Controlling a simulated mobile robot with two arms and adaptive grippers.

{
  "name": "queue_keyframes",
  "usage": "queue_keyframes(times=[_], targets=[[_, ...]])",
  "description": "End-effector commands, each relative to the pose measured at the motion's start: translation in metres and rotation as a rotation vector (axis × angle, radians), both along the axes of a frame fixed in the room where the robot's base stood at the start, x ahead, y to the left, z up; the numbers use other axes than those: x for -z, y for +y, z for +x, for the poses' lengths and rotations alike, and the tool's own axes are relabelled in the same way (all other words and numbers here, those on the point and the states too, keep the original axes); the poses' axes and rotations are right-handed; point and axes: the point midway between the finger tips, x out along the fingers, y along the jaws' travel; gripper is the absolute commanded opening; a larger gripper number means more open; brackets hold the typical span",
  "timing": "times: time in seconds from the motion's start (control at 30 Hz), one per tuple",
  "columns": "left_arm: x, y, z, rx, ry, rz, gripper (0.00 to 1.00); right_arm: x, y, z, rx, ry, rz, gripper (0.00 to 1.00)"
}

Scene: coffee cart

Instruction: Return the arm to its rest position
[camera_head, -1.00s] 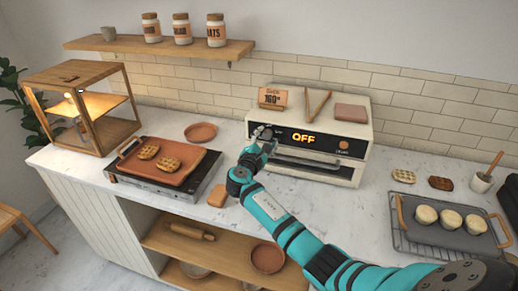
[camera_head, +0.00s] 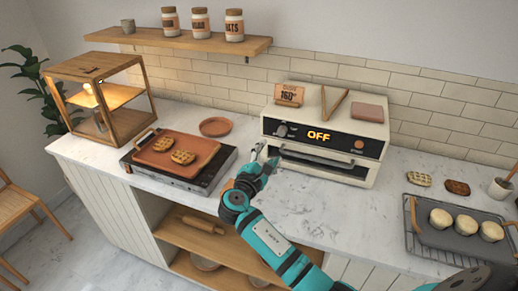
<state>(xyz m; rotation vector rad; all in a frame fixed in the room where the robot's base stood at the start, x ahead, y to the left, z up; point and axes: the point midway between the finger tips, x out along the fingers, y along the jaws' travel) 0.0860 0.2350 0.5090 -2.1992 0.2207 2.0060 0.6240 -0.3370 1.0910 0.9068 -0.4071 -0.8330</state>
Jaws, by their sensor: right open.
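My right arm is teal and comes in from the bottom right. Its gripper (camera_head: 264,158) is open and empty, in front of the left end of the oven (camera_head: 322,150). The oven is cream and black, its display reads OFF, and its door looks closed. A dark knob (camera_head: 281,130) at the oven's left is now clear of the gripper. My left gripper is not in view.
A terracotta tray (camera_head: 150,158) with two waffles sits on a hot plate at the left. A dark tray (camera_head: 446,238) with several pale round pieces lies on a rack at the right. Counter (camera_head: 310,205) right of my arm is clear.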

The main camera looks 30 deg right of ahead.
Motion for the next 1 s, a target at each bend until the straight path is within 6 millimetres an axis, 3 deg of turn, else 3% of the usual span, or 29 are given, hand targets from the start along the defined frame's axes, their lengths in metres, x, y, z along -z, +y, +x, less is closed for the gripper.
queue_keyframes(times=[0.23, 0.37, 0.47, 0.5, 0.63, 0.8, 1.0], targets=[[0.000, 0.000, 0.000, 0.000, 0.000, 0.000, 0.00, 0.004, 0.000, -0.003, 0.001, -0.001, 0.019, 0.53], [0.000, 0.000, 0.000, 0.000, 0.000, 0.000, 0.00, 0.038, 0.001, -0.029, 0.008, -0.015, 0.183, 0.53], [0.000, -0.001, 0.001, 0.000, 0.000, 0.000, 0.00, 0.084, 0.007, -0.073, 0.042, -0.036, 0.443, 0.53], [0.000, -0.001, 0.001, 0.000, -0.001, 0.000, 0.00, 0.103, 0.012, -0.096, 0.068, -0.046, 0.568, 0.53], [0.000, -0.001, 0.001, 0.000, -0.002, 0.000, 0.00, 0.149, 0.037, -0.171, 0.179, -0.069, 0.951, 0.53], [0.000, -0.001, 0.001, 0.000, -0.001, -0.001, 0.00, 0.170, 0.068, -0.240, 0.316, -0.070, 1.270, 0.53], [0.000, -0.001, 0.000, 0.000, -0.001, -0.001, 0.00, 0.172, 0.097, -0.297, 0.452, -0.054, 1.505, 0.53]])
